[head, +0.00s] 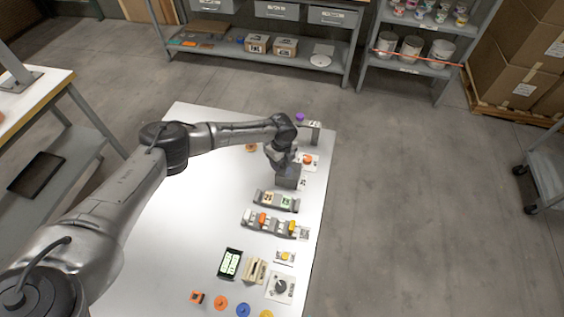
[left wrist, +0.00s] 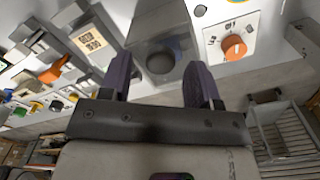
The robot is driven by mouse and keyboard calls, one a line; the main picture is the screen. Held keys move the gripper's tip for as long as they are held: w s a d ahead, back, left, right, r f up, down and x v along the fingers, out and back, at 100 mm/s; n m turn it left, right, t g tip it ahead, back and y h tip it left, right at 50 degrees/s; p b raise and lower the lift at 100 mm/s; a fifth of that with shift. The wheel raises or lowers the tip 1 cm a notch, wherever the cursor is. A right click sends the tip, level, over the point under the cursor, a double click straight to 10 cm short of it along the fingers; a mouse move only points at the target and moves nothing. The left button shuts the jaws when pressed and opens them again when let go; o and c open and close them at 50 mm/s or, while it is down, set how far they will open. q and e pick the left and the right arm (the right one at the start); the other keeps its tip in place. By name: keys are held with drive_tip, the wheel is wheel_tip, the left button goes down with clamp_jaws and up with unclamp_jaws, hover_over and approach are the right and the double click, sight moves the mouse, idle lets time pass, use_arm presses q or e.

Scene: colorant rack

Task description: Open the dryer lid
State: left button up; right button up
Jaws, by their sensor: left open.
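A grey box-shaped unit, which looks like the dryer (head: 288,180), stands near the right edge of the white table, under my left gripper. In the left wrist view the grey unit (left wrist: 155,22) lies straight ahead, with a round, dark, glossy part (left wrist: 160,60) on its near face. I cannot tell where its lid ends or whether it is raised. My left gripper (left wrist: 159,72) is open, its two dark fingers on either side of the round part with nothing clearly held. In the head view the gripper (head: 281,161) hides part of the unit. My right gripper is not in view.
A white panel with an orange knob (left wrist: 234,47) sits right beside the unit. The table's middle (head: 200,200) is bare.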

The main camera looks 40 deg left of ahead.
use_arm(q)
drive_tip(key=shift+f, duration=0.35)
drive_tip(key=shift+c, duration=0.5)
